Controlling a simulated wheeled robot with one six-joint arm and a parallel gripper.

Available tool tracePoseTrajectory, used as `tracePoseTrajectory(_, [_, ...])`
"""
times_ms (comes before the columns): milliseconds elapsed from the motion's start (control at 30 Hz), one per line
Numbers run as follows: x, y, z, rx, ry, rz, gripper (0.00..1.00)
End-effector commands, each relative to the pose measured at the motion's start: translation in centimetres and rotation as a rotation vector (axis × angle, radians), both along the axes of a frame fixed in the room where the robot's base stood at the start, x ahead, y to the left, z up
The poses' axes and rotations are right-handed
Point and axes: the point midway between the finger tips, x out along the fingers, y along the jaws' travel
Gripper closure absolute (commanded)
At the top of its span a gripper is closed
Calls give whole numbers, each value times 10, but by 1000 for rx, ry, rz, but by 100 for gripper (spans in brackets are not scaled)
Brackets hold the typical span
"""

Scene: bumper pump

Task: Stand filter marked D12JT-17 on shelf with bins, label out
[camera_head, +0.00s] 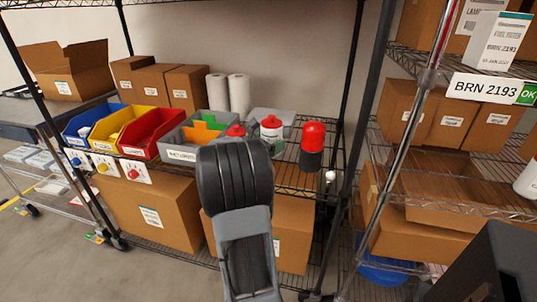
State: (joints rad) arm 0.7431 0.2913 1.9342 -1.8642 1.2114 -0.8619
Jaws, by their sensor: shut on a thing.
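No marking D12JT-17 can be read in this view, so I cannot tell which thing is that filter. The shelf with bins (290,180) is a wire shelf in the middle. On it are a blue bin (90,125), a yellow bin (115,130), a red bin (152,133) and a grey bin (180,140). A black cylinder with a red top (312,146) stands at its right end. My arm rises in front of the shelf's middle. My gripper and anything in it are not visible; my arm may hide them.
A white container with a red cap (271,133) and another red-topped thing (236,131) stand behind my arm. Cartons and white rolls (238,94) stand at the back. Posts flank the shelf. The right rack holds cartons and a white box (500,42) above sign BRN 2193 (481,88).

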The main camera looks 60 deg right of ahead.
Motion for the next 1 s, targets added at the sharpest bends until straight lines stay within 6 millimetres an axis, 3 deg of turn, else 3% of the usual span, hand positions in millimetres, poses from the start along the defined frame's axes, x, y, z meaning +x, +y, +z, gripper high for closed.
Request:
tracePoseTrajectory(333, [0, 0, -44, -2, 2, -1, 69])
tracePoseTrajectory(767, [0, 0, -48, -3, 0, 0, 69])
tracePoseTrajectory(800, [0, 0, -49, 0, 0, 0, 24])
tracePoseTrajectory(1000, [0, 0, -49, 0, 0, 0, 5])
